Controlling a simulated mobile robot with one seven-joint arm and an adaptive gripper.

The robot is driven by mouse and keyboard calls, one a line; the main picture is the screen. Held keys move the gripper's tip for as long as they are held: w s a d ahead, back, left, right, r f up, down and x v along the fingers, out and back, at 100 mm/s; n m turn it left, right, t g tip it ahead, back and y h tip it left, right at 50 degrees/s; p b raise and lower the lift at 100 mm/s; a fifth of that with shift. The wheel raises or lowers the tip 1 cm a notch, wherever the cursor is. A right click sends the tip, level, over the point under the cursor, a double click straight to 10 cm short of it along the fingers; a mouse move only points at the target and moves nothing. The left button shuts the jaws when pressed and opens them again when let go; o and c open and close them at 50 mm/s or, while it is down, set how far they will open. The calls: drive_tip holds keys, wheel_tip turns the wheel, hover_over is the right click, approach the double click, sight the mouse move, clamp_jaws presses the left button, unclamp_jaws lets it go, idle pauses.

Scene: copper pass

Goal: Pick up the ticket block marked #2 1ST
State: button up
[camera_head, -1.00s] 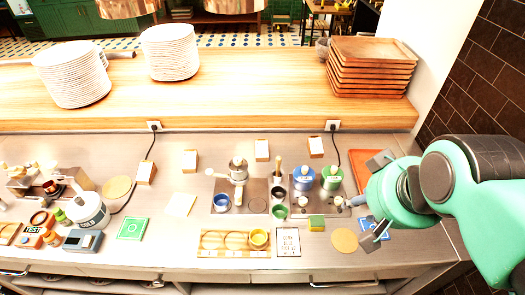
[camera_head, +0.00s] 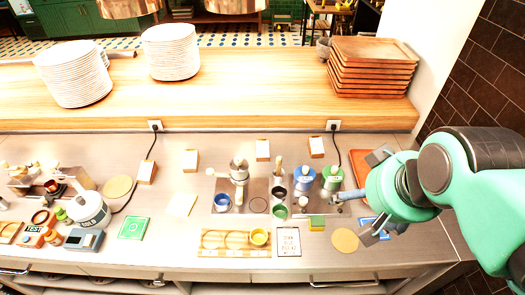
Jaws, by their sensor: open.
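Several small wooden ticket blocks with white faces stand along the back of the steel counter: a left block (camera_head: 147,172), a second block (camera_head: 190,160), a third block (camera_head: 262,150) and a right block (camera_head: 316,147). Their markings are too small to read, so I cannot tell which is #2 1ST. My gripper (camera_head: 366,197) is at the right side of the counter, its fingers spread wide and empty. It is below and to the right of the right block, apart from all the blocks.
Blue and green pots (camera_head: 304,178) stand between my gripper and the middle blocks. A red-brown board (camera_head: 365,165) lies partly behind my gripper. A cable (camera_head: 337,150) hangs beside the right block. A wooden shelf (camera_head: 220,105) rises behind. A yellow-green sponge (camera_head: 316,223) lies in front.

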drive_tip(key=w+a+r+g+p, duration=0.1)
drive_tip(key=w+r+p, duration=0.1)
drive_tip(key=w, duration=0.4)
drive_tip(key=w+a+r+p, duration=0.1)
drive_tip(key=w+a+r, duration=0.1)
drive_tip(key=w, duration=0.3)
drive_tip(key=g+p, duration=0.3)
drive_tip(key=p, duration=0.7)
hover_over(266, 148)
drive_tip(key=s, duration=0.2)
wheel_tip(266, 148, down, 18)
drive_tip(key=shift+w+f+b, duration=0.15)
drive_tip(key=shift+w+f, duration=0.05)
drive_tip(key=shift+f, duration=1.2)
drive_tip(key=shift+w+f+b, duration=0.1)
drive_tip(key=shift+w+f, duration=0.1)
drive_tip(key=shift+f, duration=1.2)
drive_tip(key=shift+w+f+b, duration=0.15)
drive_tip(key=shift+w+f, duration=0.05)
drive_tip(key=shift+f, duration=1.2)
